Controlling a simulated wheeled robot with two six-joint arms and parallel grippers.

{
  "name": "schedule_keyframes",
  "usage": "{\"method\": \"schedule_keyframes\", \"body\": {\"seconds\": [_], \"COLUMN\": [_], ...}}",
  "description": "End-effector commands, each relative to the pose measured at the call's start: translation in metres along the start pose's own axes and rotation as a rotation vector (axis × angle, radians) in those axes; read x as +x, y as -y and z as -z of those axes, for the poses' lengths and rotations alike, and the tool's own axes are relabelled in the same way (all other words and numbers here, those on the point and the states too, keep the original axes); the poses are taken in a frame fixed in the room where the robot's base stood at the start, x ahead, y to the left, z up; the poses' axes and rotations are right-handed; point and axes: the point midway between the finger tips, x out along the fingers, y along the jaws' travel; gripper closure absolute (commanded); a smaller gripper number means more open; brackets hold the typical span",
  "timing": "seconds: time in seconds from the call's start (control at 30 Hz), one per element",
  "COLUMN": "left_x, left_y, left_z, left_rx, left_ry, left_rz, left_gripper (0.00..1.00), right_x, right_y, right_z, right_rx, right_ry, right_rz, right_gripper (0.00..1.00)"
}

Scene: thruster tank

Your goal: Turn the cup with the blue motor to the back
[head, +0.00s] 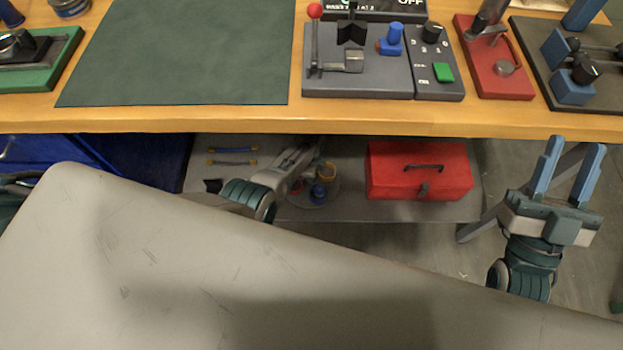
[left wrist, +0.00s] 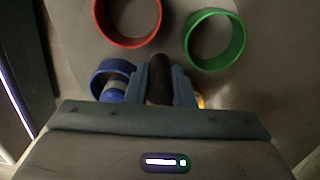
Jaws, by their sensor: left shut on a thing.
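A round grey turntable (head: 299,200) sits on the low shelf under the bench, and it fills much of the left wrist view (left wrist: 174,22). On it stand a red cup (left wrist: 127,46), a green cup (left wrist: 212,68), a blue cup (left wrist: 95,80) and a yellow cup (head: 327,171), mostly hidden in the wrist view. A blue and grey motor (left wrist: 116,90) shows in the blue cup, on the gripper's left. My left gripper (left wrist: 160,76) is shut on a dark upright post (left wrist: 160,88) among the cups. My right gripper (head: 574,168) is open and empty, away from the turntable.
A red toolbox (head: 420,175) stands right of the turntable on the shelf. The wooden bench edge (head: 250,125) runs above it. A blue cabinet (head: 140,165) is to the left. Small rods (head: 232,162) lie on the shelf behind the left arm.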

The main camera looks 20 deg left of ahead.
Motion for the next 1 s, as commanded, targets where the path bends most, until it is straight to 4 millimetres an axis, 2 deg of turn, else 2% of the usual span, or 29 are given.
{"method": "schedule_keyframes", "body": {"seconds": [0.13, 0.17, 0.23, 0.57, 1.0], "left_x": [0.000, 0.000, 0.000, -0.002, -0.036], "left_y": [0.000, 0.000, 0.000, 0.000, 0.000], "left_z": [0.000, 0.000, 0.000, 0.000, 0.000], "left_rx": [0.000, 0.000, -0.001, -0.002, -0.003], "left_ry": [0.000, 0.000, 0.000, 0.000, 0.000], "left_rz": [0.000, 0.000, 0.000, 0.000, 0.000], "left_gripper": [0.98, 0.74, 0.62, 0.62, 0.62], "right_x": [0.000, 0.000, 0.000, 0.002, 0.026], "right_y": [0.000, 0.000, 0.000, 0.000, -0.002], "right_z": [0.000, 0.000, 0.000, 0.001, 0.025], "right_rx": [0.000, 0.000, 0.000, 0.000, 0.000], "right_ry": [0.000, 0.000, 0.000, 0.000, 0.000], "right_rz": [0.000, 0.000, 0.000, 0.000, 0.000], "right_gripper": [0.62, 0.62, 0.62, 0.62, 0.62]}}
